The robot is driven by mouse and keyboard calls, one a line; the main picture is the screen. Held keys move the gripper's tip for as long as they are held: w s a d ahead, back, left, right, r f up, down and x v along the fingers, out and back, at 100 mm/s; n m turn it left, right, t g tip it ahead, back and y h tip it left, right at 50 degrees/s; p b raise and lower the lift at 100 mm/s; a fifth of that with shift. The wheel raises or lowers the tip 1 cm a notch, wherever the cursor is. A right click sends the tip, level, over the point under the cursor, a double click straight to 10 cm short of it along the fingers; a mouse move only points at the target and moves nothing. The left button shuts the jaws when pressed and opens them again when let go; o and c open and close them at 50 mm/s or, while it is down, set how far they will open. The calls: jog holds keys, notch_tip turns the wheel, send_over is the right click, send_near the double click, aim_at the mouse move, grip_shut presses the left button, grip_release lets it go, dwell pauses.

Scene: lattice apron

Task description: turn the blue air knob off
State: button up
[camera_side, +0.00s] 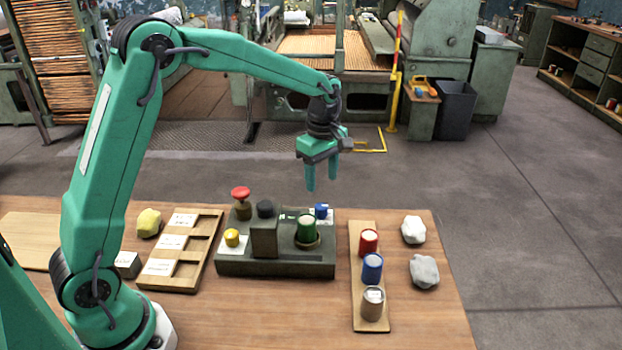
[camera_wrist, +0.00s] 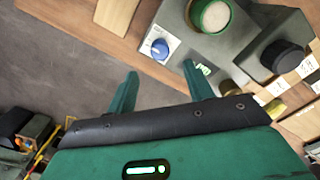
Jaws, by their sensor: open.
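The blue air knob (camera_side: 321,211) stands on a white label plate at the back right of the dark control box (camera_side: 300,266). In the wrist view the blue knob (camera_wrist: 159,48) shows a pale line across its face, on a white plate. My gripper (camera_side: 321,186) is above and behind the box, pointing down, with its two fingers apart and nothing between them. In the wrist view my gripper (camera_wrist: 160,82) has its fingertips just short of the knob in the picture, and the knob appears beyond the gap between them. I see no contact.
A slotted tray (camera_side: 182,285) lies left.

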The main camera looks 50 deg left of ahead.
aim_at(321, 206)
jog(key=shift+f, duration=0.15)
jog(key=shift+f, duration=3.8)
jog(key=c, duration=1)
